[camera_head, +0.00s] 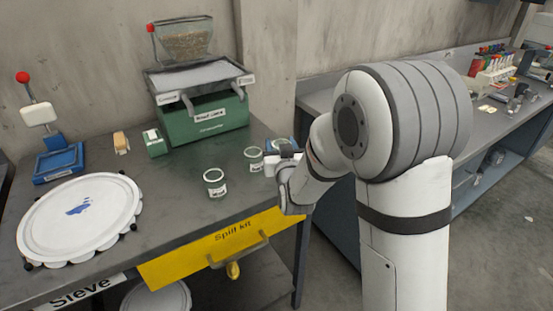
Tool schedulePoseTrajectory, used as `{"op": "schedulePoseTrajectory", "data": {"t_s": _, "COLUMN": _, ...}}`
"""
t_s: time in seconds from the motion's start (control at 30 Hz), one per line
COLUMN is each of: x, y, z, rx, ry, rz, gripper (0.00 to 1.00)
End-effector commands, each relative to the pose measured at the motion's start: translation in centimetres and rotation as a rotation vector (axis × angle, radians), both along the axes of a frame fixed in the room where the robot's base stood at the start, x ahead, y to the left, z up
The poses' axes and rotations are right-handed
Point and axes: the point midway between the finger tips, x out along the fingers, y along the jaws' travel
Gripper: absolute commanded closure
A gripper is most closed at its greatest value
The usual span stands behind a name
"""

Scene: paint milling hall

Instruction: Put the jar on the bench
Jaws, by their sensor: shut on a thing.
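My gripper (281,158) is above the right end of the dark bench (185,225), partly hidden by my own wrist. It is shut on a small round jar (279,144), of which only the greenish-blue top shows behind the fingers. I cannot tell whether this jar touches the bench top.
A green machine (208,125) with a tray and hopper stands at the back. A white round lid or sieve (80,215) lies at left, by a blue-based device (58,163). A yellow spill kit panel (215,250) hangs in front. Another bench (400,75) runs right.

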Motion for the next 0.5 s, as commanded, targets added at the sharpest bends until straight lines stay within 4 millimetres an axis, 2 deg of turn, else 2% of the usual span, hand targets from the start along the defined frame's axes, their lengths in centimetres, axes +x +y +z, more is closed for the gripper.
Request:
{"op": "schedulePoseTrajectory", "data": {"t_s": 0.3, "x": 0.0, "y": 0.0, "z": -4.0, "rx": 0.000, "ry": 0.000, "rz": -0.001, "gripper": 0.77}}
{"op": "schedulePoseTrajectory", "data": {"t_s": 0.5, "x": 0.0, "y": 0.0, "z": -4.3, "rx": 0.001, "ry": -0.002, "rz": -0.001, "gripper": 0.77}}
